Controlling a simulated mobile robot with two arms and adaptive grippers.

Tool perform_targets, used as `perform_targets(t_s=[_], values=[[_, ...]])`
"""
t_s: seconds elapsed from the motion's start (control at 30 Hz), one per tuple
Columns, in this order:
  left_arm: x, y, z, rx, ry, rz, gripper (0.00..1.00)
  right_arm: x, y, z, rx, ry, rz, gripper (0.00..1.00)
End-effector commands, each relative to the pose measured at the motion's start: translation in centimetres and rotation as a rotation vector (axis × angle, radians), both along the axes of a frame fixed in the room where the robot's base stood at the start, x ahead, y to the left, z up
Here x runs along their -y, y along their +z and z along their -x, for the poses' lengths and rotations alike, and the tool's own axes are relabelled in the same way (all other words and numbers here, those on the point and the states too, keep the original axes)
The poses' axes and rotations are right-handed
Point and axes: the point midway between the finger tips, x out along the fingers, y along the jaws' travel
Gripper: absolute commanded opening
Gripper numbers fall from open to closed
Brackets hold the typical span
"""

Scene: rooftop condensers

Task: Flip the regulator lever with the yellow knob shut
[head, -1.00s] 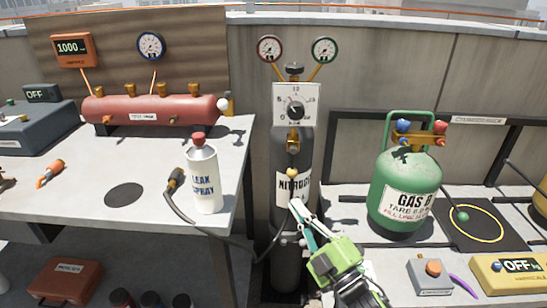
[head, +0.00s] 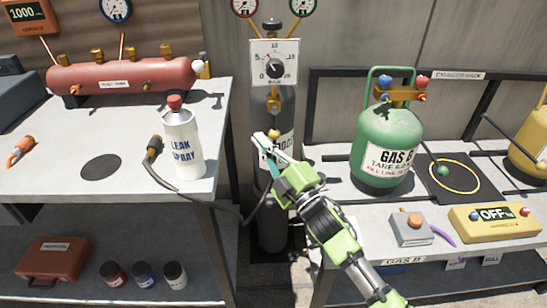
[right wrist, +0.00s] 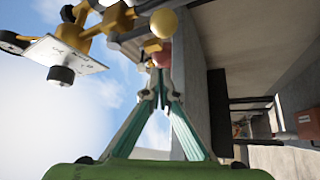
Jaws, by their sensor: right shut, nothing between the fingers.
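The regulator (head: 274,66) stands atop the dark nitrogen cylinder (head: 272,225), with a white dial plate and brass fittings. The yellow knob (head: 274,134) hangs below it, in front of the cylinder. The knob also shows as a yellow ball in the right wrist view (right wrist: 164,23), above the fingertips. My right gripper (head: 262,140) is shut and empty, its tips just left of the knob in the head view. In the right wrist view the fingers (right wrist: 158,72) meet below the knob, with a gap in the picture. Whether they touch the lever I cannot tell. My left gripper is not in view.
A leak spray can (head: 182,142) and a black hose (head: 195,200) are left of the cylinder, on and beside the table (head: 60,180). A green gas cylinder (head: 385,145) stands right.

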Motion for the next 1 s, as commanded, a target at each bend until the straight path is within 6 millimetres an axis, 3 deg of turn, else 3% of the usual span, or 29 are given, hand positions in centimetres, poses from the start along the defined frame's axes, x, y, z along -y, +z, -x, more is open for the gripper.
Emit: perform_targets(t_s=[0.1,0.3,1.0], values=[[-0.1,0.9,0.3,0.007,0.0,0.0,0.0,-1.4,0.8,-2.0,0.002,0.001,-0.001,0.0],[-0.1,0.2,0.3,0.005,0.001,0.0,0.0,1.2,-0.9,-2.8,-0.002,-0.001,0.001,0.0],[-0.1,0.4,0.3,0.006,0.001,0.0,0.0,2.2,-1.1,-3.1,0.0,0.0,0.009,0.0]])
